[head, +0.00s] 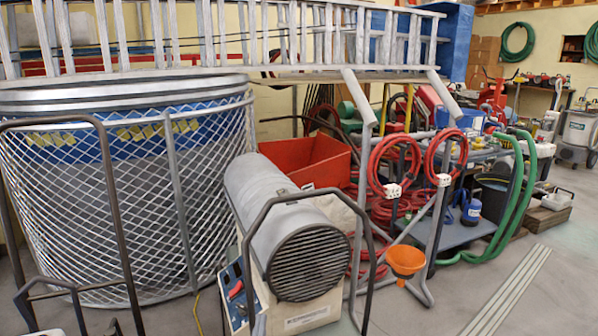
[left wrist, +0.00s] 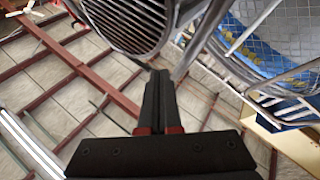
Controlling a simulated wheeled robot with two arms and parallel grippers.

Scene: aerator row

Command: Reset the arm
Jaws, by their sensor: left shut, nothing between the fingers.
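My left gripper (left wrist: 157,100) shows in the left wrist view with its two dark fingers together and nothing between them. It points toward the round grille of a grey heater (left wrist: 125,20), with no contact that I can make out. In the head view, a small dark shape at the bottom edge, left of the heater, looks like the tip of my left gripper (head: 115,326); most of that arm is out of the picture. My right gripper is in neither view.
The grey heater (head: 308,262) with a dark handle stands close in front. A mesh-caged tank (head: 85,200) is at the left, with a ladder (head: 220,35) behind. Red hoses (head: 388,160) and an orange funnel (head: 406,261) are right of centre.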

